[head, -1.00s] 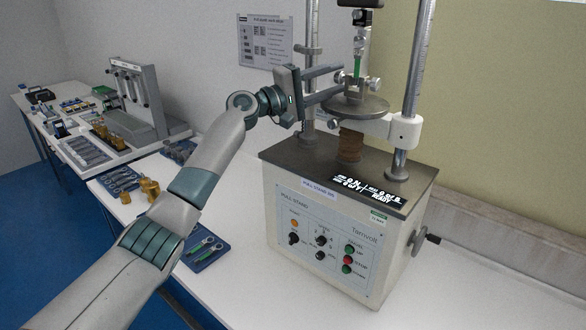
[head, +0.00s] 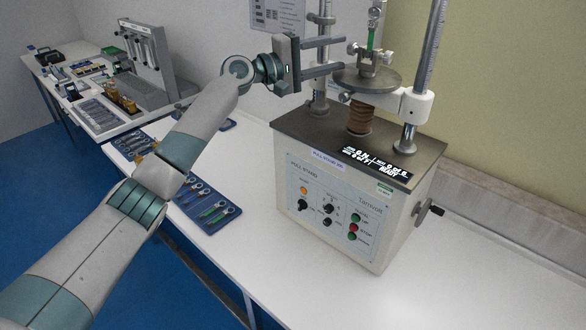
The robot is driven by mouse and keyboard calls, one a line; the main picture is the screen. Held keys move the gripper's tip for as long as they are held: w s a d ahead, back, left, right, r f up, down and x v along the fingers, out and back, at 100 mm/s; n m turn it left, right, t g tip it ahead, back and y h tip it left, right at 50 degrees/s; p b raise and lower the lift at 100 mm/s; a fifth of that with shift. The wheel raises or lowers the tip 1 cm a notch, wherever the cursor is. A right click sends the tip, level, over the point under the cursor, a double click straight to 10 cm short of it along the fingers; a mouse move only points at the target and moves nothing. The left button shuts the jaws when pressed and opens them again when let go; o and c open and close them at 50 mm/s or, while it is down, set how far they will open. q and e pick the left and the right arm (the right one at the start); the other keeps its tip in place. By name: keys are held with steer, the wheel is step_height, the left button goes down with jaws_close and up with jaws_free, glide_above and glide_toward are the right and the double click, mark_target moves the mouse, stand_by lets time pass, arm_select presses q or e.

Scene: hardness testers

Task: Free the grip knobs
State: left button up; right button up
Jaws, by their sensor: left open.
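The pull stand (head: 330,200) has a lower grip (head: 373,57) on a round plate (head: 367,82), with small metal knobs at its sides. The left knob (head: 352,48) faces my left gripper. A green strip (head: 371,38) stands upright in the lower grip and runs up to the upper grip (head: 376,11), which is cut by the top edge. My left gripper (head: 343,54) is open and empty. Its two fingers point right, with their tips just left of the left knob; contact cannot be told. My right gripper is not in view.
Two steel columns (head: 429,70) flank the grips. A blue tray (head: 208,212) of eye-ended pieces lies left of the stand, partly behind my left arm. A side table (head: 60,85) with a grey rack is at the far left. The bench's right front is clear.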

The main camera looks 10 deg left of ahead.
arm_select(q)
steer(key=b+v, duration=0.5)
steer(key=v, duration=0.9)
steer(key=s+d+f+m+y, duration=0.1)
steer(key=s+d+f, duration=0.1)
steer(key=f, duration=0.9)
steer(key=s+d+f+m+g+y, duration=0.1)
steer(key=s+f, duration=0.3)
steer(key=f, duration=0.8)
steer(key=shift+s+d+m+y, duration=0.4)
steer(key=shift+d+m+y, duration=0.1)
steer(key=shift+m+y, duration=0.2)
